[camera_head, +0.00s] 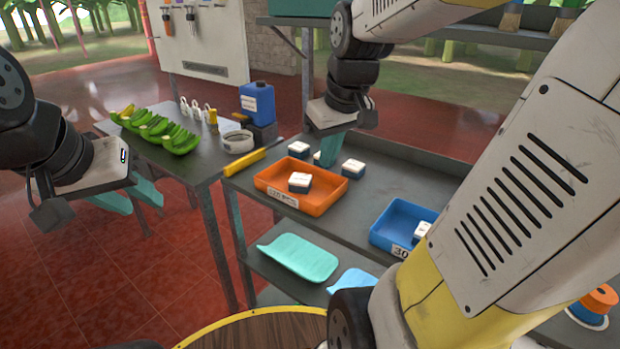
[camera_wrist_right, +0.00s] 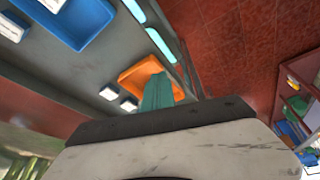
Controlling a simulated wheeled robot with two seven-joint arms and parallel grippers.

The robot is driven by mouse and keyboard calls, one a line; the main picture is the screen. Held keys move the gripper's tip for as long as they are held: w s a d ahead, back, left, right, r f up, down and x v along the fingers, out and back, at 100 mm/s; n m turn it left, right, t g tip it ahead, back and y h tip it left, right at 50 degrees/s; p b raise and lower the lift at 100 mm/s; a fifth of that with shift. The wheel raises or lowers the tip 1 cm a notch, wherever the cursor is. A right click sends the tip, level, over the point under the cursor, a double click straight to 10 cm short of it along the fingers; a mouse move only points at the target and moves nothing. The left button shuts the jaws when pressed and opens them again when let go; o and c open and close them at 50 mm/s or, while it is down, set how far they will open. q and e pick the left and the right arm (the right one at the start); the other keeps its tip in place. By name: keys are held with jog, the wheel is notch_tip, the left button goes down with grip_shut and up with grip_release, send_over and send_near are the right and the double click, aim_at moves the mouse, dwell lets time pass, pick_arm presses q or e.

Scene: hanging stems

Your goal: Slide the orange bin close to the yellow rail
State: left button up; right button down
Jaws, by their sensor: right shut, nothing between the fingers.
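The orange bin (camera_head: 322,203) stands on the grey table, with a white-topped block (camera_head: 299,182) inside and a label on its front. The short yellow rail (camera_head: 245,162) lies along the table's left edge, with a strip of bare table between it and the bin. My right gripper (camera_head: 326,162) is shut and empty, its teal fingers pointing down at the bin's far side. In the right wrist view, the fingers (camera_wrist_right: 157,95) overlap the orange bin (camera_wrist_right: 136,75); I cannot tell if they touch. My left gripper (camera_head: 130,205) is open and empty, left of the table over the floor.
White-topped blocks (camera_head: 353,168) stand behind the bin, close to my right gripper. A blue bin (camera_head: 382,238) stands to the right. A side table at left holds green bananas (camera_head: 155,127), a blue jug (camera_head: 257,102) and a small pot. A teal tray (camera_head: 300,257) lies on the lower shelf.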

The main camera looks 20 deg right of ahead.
aim_at(308, 181)
jog(key=w+d+f+n+g, duration=0.4)
jog(key=w+d+f, duration=0.7)
jog(key=f, duration=0.1)
jog(key=shift+h, duration=0.3)
notch_tip(308, 181, down, 10)
jog(key=shift+s+d+r, duration=0.1)
jog(key=shift+d, duration=0.05)
jog(key=shift+w+a, duration=0.75)
jog(key=shift+w, duration=0.3)
jog(key=shift+w+a, duration=0.5)
jog(key=shift+w, duration=0.1)
jog(key=w+a, duration=0.2)
jog(key=w, duration=0.1)
jog(key=w+a, duration=0.2)
jog(key=w, duration=0.1)
jog(key=w+a, duration=0.3)
jog(key=shift+s+d, duration=0.1)
